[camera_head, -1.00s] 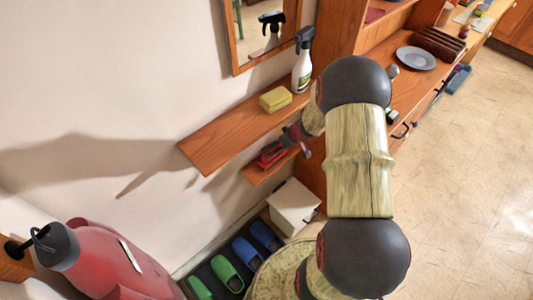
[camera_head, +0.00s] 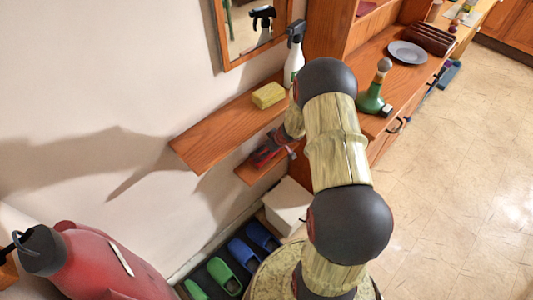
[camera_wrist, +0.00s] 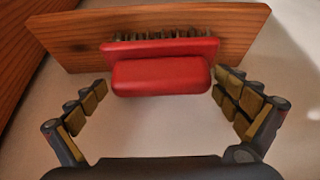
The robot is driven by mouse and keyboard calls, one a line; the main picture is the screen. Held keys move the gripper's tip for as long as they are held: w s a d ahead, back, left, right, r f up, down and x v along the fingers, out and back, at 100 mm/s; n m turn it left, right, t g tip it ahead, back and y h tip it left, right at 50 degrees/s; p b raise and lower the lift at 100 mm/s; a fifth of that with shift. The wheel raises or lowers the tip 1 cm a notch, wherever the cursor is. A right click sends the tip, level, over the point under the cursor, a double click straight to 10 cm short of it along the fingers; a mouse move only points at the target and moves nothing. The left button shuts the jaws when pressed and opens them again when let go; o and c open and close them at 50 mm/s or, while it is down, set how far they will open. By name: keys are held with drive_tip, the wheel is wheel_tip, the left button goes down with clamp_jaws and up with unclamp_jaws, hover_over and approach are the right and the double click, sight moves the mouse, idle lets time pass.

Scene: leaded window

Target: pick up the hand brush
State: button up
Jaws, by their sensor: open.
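The hand brush is red with a row of bristles. In the wrist view the brush (camera_wrist: 160,75) lies on a small wooden shelf, its red body towards me and its bristles on the far side. My gripper (camera_wrist: 163,92) is open, with one finger on each side of the brush's near part and visible gaps between. In the head view the brush (camera_head: 264,157) is a small red shape on the lower shelf (camera_head: 250,177), partly hidden by my gripper (camera_head: 283,146) and arm.
A longer shelf (camera_head: 215,132) above holds a yellow sponge (camera_head: 268,95) and a spray bottle (camera_head: 294,55). A white box (camera_head: 287,204) and several slippers (camera_head: 243,254) lie below. A green bottle (camera_head: 371,98) and a plate (camera_head: 407,53) stand on the cabinet at right.

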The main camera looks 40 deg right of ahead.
drive_tip(key=shift+s+r, duration=0.1)
drive_tip(key=shift+c, duration=0.4)
drive_tip(key=shift+c, duration=0.8)
drive_tip(key=c, duration=0.8)
drive_tip(key=shift+c, duration=0.2)
